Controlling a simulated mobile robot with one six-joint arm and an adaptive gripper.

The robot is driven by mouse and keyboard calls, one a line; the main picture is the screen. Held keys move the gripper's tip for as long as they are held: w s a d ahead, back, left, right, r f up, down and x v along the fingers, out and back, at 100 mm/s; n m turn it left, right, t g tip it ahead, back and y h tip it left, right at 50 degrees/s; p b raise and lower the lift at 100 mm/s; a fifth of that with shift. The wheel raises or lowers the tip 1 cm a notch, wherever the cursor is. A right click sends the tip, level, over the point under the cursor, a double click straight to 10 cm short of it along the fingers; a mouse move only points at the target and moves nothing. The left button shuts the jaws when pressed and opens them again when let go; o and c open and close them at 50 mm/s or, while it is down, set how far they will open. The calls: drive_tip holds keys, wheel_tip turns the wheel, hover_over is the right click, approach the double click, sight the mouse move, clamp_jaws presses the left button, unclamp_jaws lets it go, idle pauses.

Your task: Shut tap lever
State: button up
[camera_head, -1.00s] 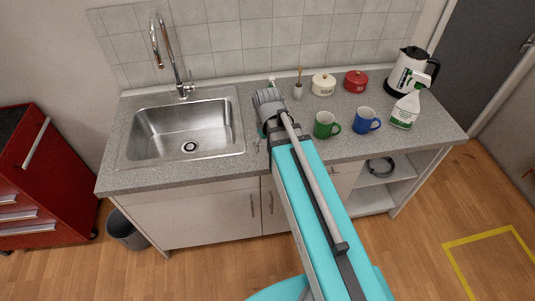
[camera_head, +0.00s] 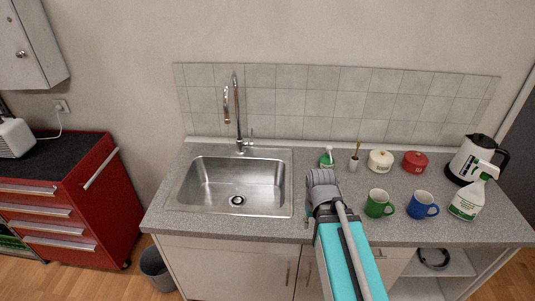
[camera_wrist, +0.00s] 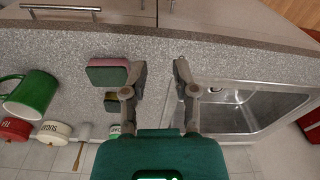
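The chrome tap (camera_head: 238,115) stands behind the steel sink (camera_head: 190,190) in the head view, with a tall curved spout. Its small lever (camera_head: 250,134) sits at the right of the tap's base; its exact setting is too small to tell. My gripper (camera_wrist: 160,68) is open and empty in the wrist view, above the counter between a green-and-pink sponge (camera_wrist: 107,72) and the sink. It is well to the right of the tap and apart from it. In the head view my wrist hides most of the gripper. The tap is not visible in the wrist view.
A green mug (camera_head: 378,203), blue mug (camera_head: 423,205), white pot (camera_head: 380,161), red pot (camera_head: 415,162), spray bottle (camera_head: 467,195) and kettle (camera_head: 475,158) stand to the right. A green-labelled bottle (camera_head: 327,158) and brush holder (camera_head: 354,163) stand behind my wrist. A red tool cabinet (camera_head: 90,195) is left.

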drive_tip(key=w+a+f+n+t+b, duration=0.1)
drive_tip(key=w, duration=0.2)
drive_tip(key=w+a+f+n+t+y+b, duration=0.1)
drive_tip(key=w+a+n+b, duration=0.1)
drive_tip(key=w, duration=0.1)
drive_tip(key=w+a+f+n+t+b, duration=0.1)
drive_tip(key=w+f, duration=0.1)
drive_tip(key=w, duration=0.1)
drive_tip(key=shift+w+a+b, duration=0.15)
drive_tip(key=shift+a+b, duration=0.05)
drive_tip(key=shift+b, duration=0.1)
clamp_jaws()
drive_tip(key=w+a+n+t+b, duration=0.4)
drive_tip(key=w+b, duration=0.3)
drive_tip(key=w, duration=0.3)
drive_tip(key=w+a+n+t+b, duration=0.5)
drive_tip(key=w+n+t+b, duration=0.1)
drive_tip(key=w, duration=0.4)
drive_tip(key=w+a+n+t+b, duration=0.4)
drive_tip(key=w+t+b, duration=0.2)
drive_tip(key=w, duration=0.4)
drive_tip(key=shift+a+f+n+y+b, duration=0.2)
drive_tip(key=shift+f+n+y+b, duration=0.15)
drive_tip(key=shift+b, duration=0.5)
drive_tip(key=shift+w+r, duration=0.1)
